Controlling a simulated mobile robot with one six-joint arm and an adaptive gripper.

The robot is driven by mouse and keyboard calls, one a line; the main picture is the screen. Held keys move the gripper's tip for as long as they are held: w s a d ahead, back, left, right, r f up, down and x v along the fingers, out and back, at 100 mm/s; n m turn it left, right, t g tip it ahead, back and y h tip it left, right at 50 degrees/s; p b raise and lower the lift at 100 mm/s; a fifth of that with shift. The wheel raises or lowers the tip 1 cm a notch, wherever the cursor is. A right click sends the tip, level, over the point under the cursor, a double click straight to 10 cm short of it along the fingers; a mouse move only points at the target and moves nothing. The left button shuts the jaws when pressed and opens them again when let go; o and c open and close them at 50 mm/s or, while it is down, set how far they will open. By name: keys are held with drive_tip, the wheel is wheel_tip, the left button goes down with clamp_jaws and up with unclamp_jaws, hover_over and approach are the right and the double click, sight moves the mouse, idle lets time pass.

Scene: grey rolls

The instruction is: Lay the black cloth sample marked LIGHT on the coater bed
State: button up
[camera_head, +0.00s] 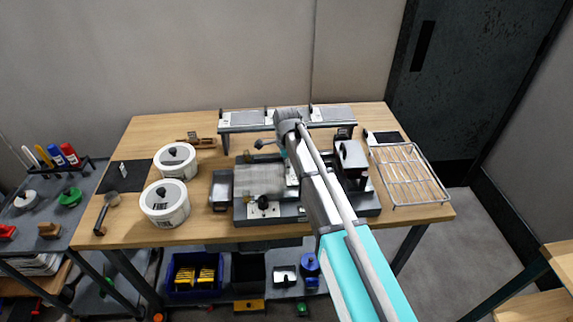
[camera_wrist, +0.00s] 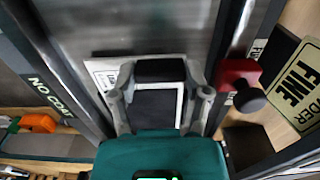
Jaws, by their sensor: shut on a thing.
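In the wrist view my gripper (camera_wrist: 160,90) is shut on a black piece (camera_wrist: 158,71), with a white-edged dark panel behind it; I cannot tell whether this is the cloth sample. No LIGHT mark is readable. A grey metal surface (camera_wrist: 170,25) lies beneath the fingers, with a white label (camera_wrist: 104,76) beside them. In the head view my arm reaches over the coater (camera_head: 288,215), hiding its middle and the fingertips. The grey plate (camera_head: 258,178) on its left part looks like the bed.
A red clamp with a black knob (camera_wrist: 250,98) stands close right of the fingers. Two white tubs (camera_head: 165,204) stand left of the coater. A raised rack (camera_head: 237,119) holds grey sheets behind it. A wire rack (camera_head: 410,178) and a black-and-white item (camera_head: 384,138) are at right.

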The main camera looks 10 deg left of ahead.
drive_tip(key=shift+f+b, duration=0.35)
idle(0.5)
drive_tip(key=o, duration=1.2)
drive_tip(key=shift+o, duration=0.2)
drive_tip(key=shift+r, duration=0.2)
wheel_tip(320, 180, up, 9)
drive_tip(key=p, duration=0.9)
drive_tip(key=shift+f, duration=0.2)
